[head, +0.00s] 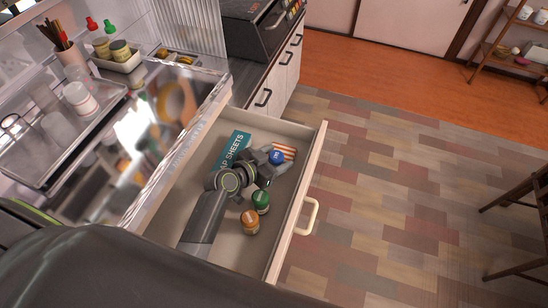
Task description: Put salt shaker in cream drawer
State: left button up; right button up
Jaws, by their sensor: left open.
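The cream drawer (293,212) is pulled wide open below the counter, its handle (308,217) facing the floor. My left gripper (269,167) is down inside the drawer, open. A small jar with a blue lid (277,157) is right at its fingertips; contact is hard to tell. A green-lidded jar (261,201) and an orange-lidded jar (250,222) stand nearer in the drawer. No label reads clearly, so I cannot tell for sure which one is the salt shaker. My right gripper is out of view.
In the drawer, a teal sheets box (237,146) and an orange-striped packet (287,151) lie toward the far end. The shiny counter (150,140) overhangs on the left, with a metal tray (36,176) and bottles.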

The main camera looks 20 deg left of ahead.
pick_arm(q)
jog(key=shift+r+p, duration=0.4)
jog(key=shift+p, duration=0.05)
jog(key=v, duration=1.2)
jog(key=shift+r, duration=0.25)
jog(key=shift+s, duration=0.1)
